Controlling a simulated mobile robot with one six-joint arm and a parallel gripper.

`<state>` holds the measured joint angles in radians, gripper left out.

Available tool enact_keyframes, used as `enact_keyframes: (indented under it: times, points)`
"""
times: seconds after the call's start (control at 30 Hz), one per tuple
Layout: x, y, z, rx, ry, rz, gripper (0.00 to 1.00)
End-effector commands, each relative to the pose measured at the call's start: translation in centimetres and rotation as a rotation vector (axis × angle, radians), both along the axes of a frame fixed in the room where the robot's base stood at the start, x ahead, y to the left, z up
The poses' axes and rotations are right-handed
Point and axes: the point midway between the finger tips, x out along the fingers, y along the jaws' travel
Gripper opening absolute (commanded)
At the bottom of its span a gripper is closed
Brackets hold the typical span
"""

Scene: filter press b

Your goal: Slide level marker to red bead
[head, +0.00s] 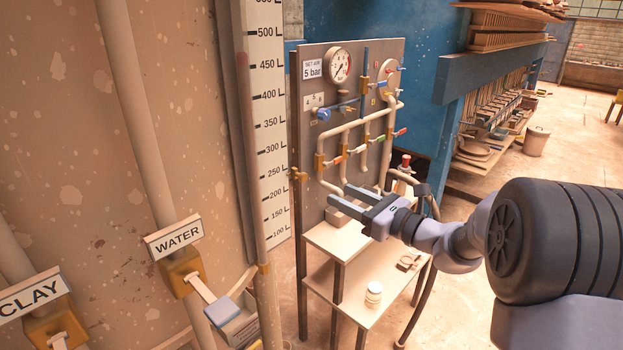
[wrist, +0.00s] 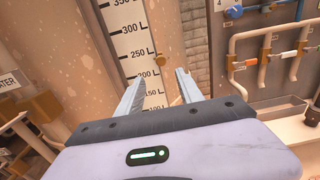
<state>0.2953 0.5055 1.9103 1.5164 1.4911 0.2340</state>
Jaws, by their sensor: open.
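A tall white scale (head: 269,120) marked in litres stands upright in the head view, and it also shows in the wrist view (wrist: 131,45). A small brass piece (head: 298,174), which looks like the level marker, sits at the scale's right edge near 250 L. It shows in the wrist view (wrist: 160,60) just beyond the fingertips. A sight tube runs along the scale's left side. A faint reddish patch (head: 243,61) on it, near 450 L, may be the red bead; I cannot tell. My gripper (head: 340,193) is open and empty, apart from the brass piece.
A grey panel (head: 310,120) with a gauge, pipes and coloured valves stands right of the scale. A wooden stand (head: 345,240) is below my gripper. Signs reading WATER (head: 174,237) and CLAY (head: 34,296) are at lower left. Open floor lies at the far right.

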Motion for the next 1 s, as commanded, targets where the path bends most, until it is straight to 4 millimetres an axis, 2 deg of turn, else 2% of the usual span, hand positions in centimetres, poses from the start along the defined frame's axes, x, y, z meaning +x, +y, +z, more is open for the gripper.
enact_keyframes:
  times: [0.2,0.4,0.6,0.83,0.87,1.0]
  points:
    - [4.0,4.2,-0.1,-0.002,-0.002,0.003,0.44]
    - [6.8,7.0,-0.1,-0.002,-0.001,0.002,0.44]
    - [8.0,8.1,0.0,-0.002,-0.001,0.001,0.44]
    - [8.0,8.2,0.0,-0.002,-0.001,0.001,0.44]
    - [8.0,8.2,0.0,-0.002,-0.001,0.001,0.4]
    - [8.0,8.1,0.0,-0.002,-0.001,0.001,0.12]
